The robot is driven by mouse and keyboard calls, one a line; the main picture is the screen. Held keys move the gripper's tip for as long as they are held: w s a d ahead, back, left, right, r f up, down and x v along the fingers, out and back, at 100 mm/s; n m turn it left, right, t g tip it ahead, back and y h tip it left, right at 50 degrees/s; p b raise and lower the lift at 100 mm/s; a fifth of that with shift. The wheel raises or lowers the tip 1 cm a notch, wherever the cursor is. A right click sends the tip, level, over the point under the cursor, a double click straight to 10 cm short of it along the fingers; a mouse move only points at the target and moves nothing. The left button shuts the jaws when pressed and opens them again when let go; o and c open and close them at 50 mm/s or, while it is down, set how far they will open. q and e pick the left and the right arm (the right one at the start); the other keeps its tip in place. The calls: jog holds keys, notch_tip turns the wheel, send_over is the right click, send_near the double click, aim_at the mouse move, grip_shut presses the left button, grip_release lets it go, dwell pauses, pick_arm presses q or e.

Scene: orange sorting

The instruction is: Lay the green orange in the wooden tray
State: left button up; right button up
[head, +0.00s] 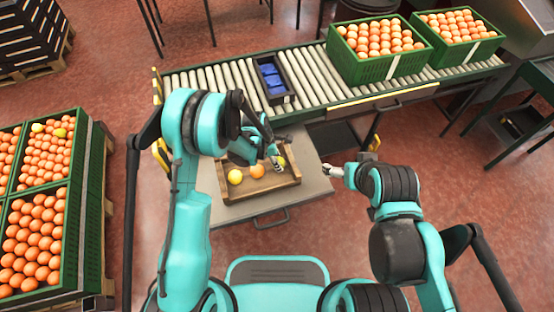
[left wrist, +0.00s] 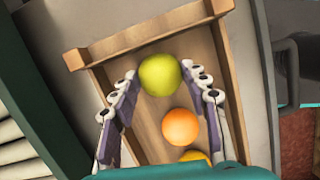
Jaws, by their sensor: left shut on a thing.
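The wooden tray (head: 262,193) stands on the grey table, with its end wall also in the left wrist view (left wrist: 75,60). The green orange (head: 281,161) is at the tray's right end and shows yellow-green between my left fingertips in the left wrist view (left wrist: 160,75). My left gripper (head: 277,163) is shut on it, one finger on each side. Whether the fruit touches the tray floor cannot be told. An orange fruit (head: 257,171) and a yellow one (head: 235,177) lie in the tray to the left. My right gripper (head: 332,171) is right of the tray, apart from it; its jaws are too small to read.
A grey table (head: 240,211) carries the tray. Behind it runs a roller conveyor (head: 316,85) with a dark crate of blue items (head: 288,97) and two green crates of oranges (head: 385,71). More filled crates (head: 72,215) stand at the left. The table's right part is clear.

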pick_arm(q)
jog(key=shift+f, duration=0.6)
dwell(0.3)
jog(key=o, duration=1.7)
jog(key=shift+r+p, duration=2.35)
jog(key=shift+r, duration=1.7)
